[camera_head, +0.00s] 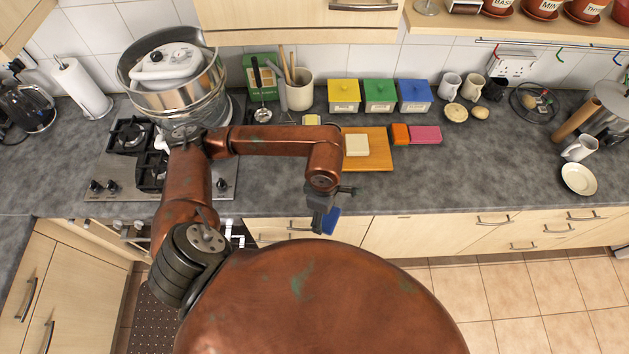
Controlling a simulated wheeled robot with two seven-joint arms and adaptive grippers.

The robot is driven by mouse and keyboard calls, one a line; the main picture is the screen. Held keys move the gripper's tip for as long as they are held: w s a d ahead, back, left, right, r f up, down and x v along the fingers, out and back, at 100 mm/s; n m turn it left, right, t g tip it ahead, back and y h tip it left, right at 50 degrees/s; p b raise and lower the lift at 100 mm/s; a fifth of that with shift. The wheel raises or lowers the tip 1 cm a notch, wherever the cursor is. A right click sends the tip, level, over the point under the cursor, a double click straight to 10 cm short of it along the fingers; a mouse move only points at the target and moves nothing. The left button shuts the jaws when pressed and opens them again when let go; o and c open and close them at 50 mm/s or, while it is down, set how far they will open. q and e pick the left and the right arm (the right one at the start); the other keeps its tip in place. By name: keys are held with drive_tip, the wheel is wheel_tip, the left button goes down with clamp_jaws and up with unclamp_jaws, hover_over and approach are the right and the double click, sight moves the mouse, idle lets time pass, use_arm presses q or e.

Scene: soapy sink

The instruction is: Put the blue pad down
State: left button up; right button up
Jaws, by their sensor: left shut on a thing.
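The blue pad (331,220) shows at my left gripper (324,219), in front of the counter's front edge. The left gripper points downward and is shut on the pad, which is partly hidden by the fingers. The pad is held in the air, apart from the counter (450,180). My left arm reaches in from the left and bends down at the wrist above the counter's edge. My right gripper is not in view.
A wooden board (378,155) with a pale block (357,144) lies behind the gripper. An orange block (400,134) and a pink block (425,135) lie right of it. A hob (115,175) is at left.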

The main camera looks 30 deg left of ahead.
use_arm(q)
drive_tip(key=shift+w+a+r, duration=0.2)
drive_tip(key=shift+a+r, duration=0.3)
drive_tip(key=shift+r, duration=0.1)
drive_tip(key=shift+w+a+p, duration=0.2)
drive_tip(key=shift+a+p, duration=0.1)
drive_tip(key=shift+p, duration=0.1)
drive_tip(key=w+a+f+p, duration=0.2)
drive_tip(key=w+a+f, duration=0.2)
drive_tip(key=w+a+f+p, duration=0.2)
drive_tip(key=w+a+f, duration=0.2)
drive_tip(key=w, duration=0.1)
drive_tip(key=shift+w+a+f, duration=0.25)
drive_tip(key=shift+a+f, duration=0.05)
drive_tip(key=shift+w+a+f+p, duration=0.3)
drive_tip(key=shift+f, duration=0.2)
wheel_tip(320, 180, down, 2)
drive_tip(key=shift+f+p, duration=0.1)
drive_tip(key=shift+p, duration=0.65)
drive_tip(key=shift+f, duration=0.55)
drive_tip(key=shift+w, duration=0.1)
